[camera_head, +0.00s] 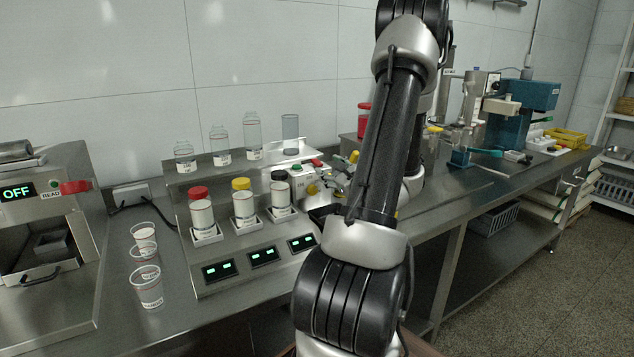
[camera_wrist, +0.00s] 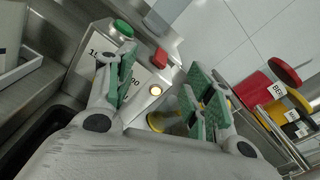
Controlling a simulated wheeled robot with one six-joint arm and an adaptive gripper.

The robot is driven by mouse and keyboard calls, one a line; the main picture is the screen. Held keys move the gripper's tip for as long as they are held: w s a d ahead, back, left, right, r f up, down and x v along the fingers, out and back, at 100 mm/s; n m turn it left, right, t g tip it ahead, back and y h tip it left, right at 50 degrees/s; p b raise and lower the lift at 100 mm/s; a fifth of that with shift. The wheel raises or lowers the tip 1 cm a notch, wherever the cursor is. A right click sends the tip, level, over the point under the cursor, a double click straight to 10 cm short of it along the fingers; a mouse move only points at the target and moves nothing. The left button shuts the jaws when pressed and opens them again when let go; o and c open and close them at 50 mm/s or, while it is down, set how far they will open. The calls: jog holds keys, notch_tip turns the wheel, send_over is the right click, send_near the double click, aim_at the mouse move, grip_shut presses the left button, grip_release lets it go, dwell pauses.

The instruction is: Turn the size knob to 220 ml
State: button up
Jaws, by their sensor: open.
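A small grey control box (camera_head: 300,180) stands on the bench in the head view, with a yellow knob (camera_head: 312,189) on its side. In the wrist view, the box's panel (camera_wrist: 108,68) has a green button (camera_wrist: 122,29), a red button (camera_wrist: 160,57), a lit round lamp (camera_wrist: 155,90) and a partly covered number scale. A yellow part (camera_wrist: 160,121), perhaps the knob, shows low between my fingers, partly hidden by my gripper. My gripper (camera_wrist: 165,82) is open, its green-padded fingers apart in front of the panel. I cannot tell the knob's setting or whether my gripper touches it.
A stand (camera_head: 245,270) with red-, yellow- and black-lidded jars is left of the box. Glass jars stand on the shelf behind. Plastic cups (camera_head: 148,287) stand further left. In the wrist view, red and yellow containers (camera_wrist: 265,95) are at right. My arm covers the bench's middle.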

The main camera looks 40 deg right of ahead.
aim_at(314, 190)
jog(key=s+a+f+m+g+y, duration=0.1)
jog(key=s+f+m+y, duration=0.15)
jog(key=m, duration=0.35)
jog(key=s+a+f+m+g+y, duration=0.1)
jog(key=a+f+m+y, duration=0.15)
jog(key=m, duration=0.45)
jog(key=shift+h, duration=0.3)
jog(key=x, duration=0.7)
jog(key=shift+w+d+f, duration=0.25)
jog(key=shift+d, duration=0.15)
jog(key=c, duration=1)
